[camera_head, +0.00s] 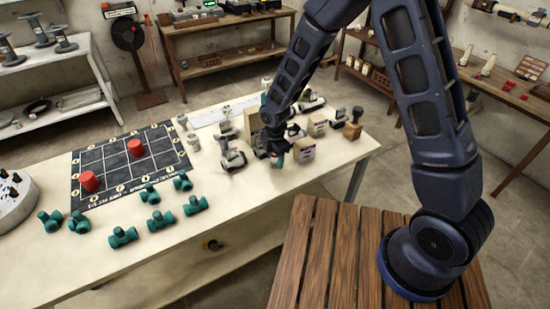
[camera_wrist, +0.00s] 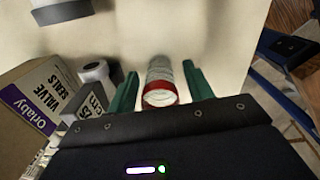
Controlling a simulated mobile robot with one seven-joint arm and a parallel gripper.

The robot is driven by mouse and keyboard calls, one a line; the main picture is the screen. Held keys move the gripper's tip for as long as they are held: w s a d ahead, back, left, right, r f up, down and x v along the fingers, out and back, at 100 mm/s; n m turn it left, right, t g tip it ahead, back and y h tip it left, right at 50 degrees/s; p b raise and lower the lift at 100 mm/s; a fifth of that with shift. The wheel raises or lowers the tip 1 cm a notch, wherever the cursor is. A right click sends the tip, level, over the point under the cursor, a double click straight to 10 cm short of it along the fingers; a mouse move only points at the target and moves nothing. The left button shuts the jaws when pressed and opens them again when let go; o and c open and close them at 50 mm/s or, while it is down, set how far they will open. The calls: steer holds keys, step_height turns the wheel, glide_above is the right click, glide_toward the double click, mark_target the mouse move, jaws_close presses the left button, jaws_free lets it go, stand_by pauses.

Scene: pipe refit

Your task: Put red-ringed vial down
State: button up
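The red-ringed vial (camera_wrist: 160,82) shows in the wrist view as a pale ribbed cylinder with a red ring at its near end. It is between the two green fingers of my gripper (camera_wrist: 163,82), with a narrow gap visible on each side, so the fingers look open around it. Its far end is over the pale tabletop; I cannot tell for sure whether it touches. In the head view my gripper (camera_head: 277,160) is low over the right part of the worktable (camera_head: 235,215), among small parts. The vial cannot be made out there.
In the wrist view a "Valve Seals" box (camera_wrist: 38,105) and a grey-white fitting (camera_wrist: 96,72) stand close on the left. In the head view, boxes (camera_head: 303,150) and grey fittings (camera_head: 232,157) crowd my gripper. A dark grid mat (camera_head: 115,178) with two red cylinders and several green fittings lie left.

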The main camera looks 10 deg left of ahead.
steer(key=shift+r, duration=0.1)
step_height(320, 180, up, 12)
steer(key=shift+r, duration=0.1)
stand_by(0.5)
steer(key=w+d+r+m+t, duration=0.1)
steer(key=w+d+r+m, duration=0.2)
steer(key=d+r+m, duration=0.55)
steer(key=w+d+r+m+t, duration=0.1)
steer(key=w+d+r+m, duration=0.3)
steer(key=d+r, duration=0.85)
steer(key=s+d+r+m+t, duration=0.1)
steer(key=s+d+m, duration=0.3)
steer(key=d, duration=0.4)
steer(key=s+d+r+m, duration=0.2)
steer(key=s+d+m, duration=0.3)
steer(key=d, duration=0.4)
steer(key=s+d+r+m+t, duration=0.1)
steer(key=s+d+m, duration=0.3)
steer(key=d, duration=0.5)
steer(key=shift+s+r+m+t, duration=0.2)
steer(key=shift+s+m+t, duration=0.15)
steer(key=shift+m, duration=1)
